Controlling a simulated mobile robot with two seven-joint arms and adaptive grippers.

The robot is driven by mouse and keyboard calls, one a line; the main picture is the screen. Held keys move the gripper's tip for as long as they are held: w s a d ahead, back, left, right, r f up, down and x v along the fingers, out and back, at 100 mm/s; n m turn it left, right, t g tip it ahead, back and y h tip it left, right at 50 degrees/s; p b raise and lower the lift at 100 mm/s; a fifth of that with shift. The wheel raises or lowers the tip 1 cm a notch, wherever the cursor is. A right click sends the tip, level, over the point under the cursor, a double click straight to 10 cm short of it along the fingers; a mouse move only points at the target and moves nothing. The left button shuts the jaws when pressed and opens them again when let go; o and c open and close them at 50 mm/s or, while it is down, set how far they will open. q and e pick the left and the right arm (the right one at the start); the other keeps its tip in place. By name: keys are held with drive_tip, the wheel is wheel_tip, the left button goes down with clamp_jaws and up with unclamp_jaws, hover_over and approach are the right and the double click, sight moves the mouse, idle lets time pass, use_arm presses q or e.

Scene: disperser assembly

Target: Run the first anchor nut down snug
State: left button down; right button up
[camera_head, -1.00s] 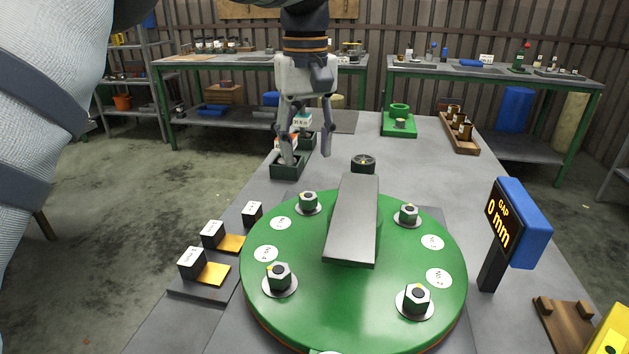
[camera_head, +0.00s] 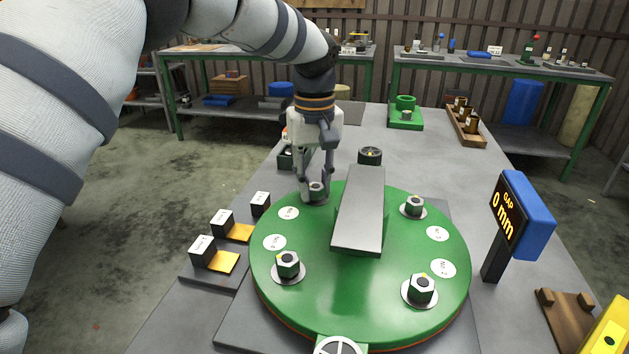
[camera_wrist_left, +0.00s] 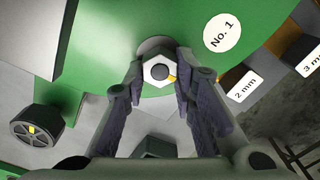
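The round green disc (camera_head: 330,290) carries several hex nuts on washers and numbered white labels. The first anchor nut (camera_head: 316,188) is at the disc's far left edge. In the left wrist view this nut (camera_wrist_left: 157,72) shows a dark stud end and a yellow mark, beside the "No. 1" label (camera_wrist_left: 222,32). My left gripper (camera_head: 317,190) is over it from above. In the wrist view its fingers (camera_wrist_left: 155,80) stand on either side of the nut, close to its flats; whether they press on it I cannot tell. My right gripper is not in view.
A grey bar (camera_head: 361,210) lies across the disc beside my left gripper. A dark round knob (camera_head: 370,156) stands behind it. Labelled blocks (camera_head: 222,222) sit at left. A gap display (camera_head: 518,215) reading 0 mm stands at right.

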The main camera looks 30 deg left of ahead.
use_arm(q)
drive_tip(key=shift+m, duration=0.4)
drive_tip(key=m, duration=0.3)
drive_tip(key=shift+d+m, duration=0.15)
drive_tip(key=shift+m, duration=0.25)
drive_tip(key=m, duration=0.5)
drive_tip(key=shift+w+d+m+p, duration=0.1)
drive_tip(key=shift+d+m+p, duration=0.05)
drive_tip(key=shift+m+p, duration=0.15)
drive_tip(key=m, duration=0.5)
drive_tip(key=shift+d, duration=0.15)
drive_tip(key=shift+d+m, duration=0.1)
drive_tip(key=shift+m, duration=2.2)
drive_tip(key=shift+s, duration=0.2)
drive_tip(key=c, duration=1.3)
unclamp_jaws()
